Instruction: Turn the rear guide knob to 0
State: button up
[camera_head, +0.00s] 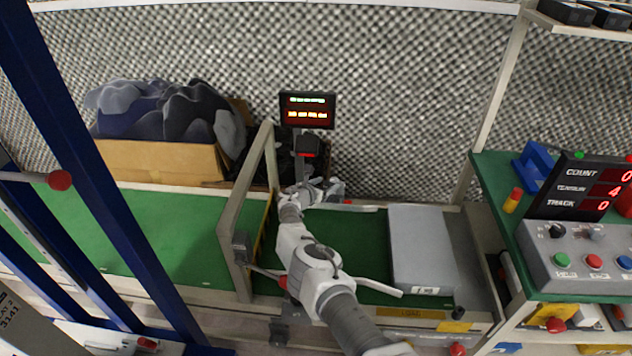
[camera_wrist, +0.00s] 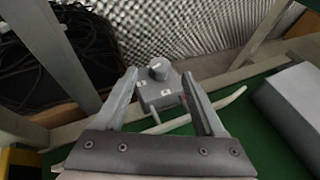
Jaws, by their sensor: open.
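The rear guide knob (camera_wrist: 159,69) is a grey round knob on a small grey housing (camera_wrist: 160,92) at the back edge of the green belt, in the wrist view. Small white labels sit on the housing, too small to read. My gripper (camera_wrist: 159,76) is open and empty, its two fingers pointing at the knob, one to either side of it in the picture. I cannot tell how much gap is left to the knob. In the head view my gripper (camera_head: 312,190) reaches the rear edge of the belt and largely hides the knob; part of the housing (camera_head: 337,188) shows beside it.
A pale curved guide rail (camera_wrist: 232,102) runs right of the housing. A grey box (camera_head: 420,250) lies on the belt (camera_head: 345,232) at right. A metal frame (camera_head: 236,215) stands left of my arm. A display (camera_head: 307,110) stands behind; the right-hand counter (camera_head: 590,190) reads TRACK 0.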

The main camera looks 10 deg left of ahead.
jog(key=p+v, duration=0.5)
jog(key=v, duration=0.2)
jog(key=shift+s+d+r, duration=0.1)
jog(key=shift+r, duration=0.05)
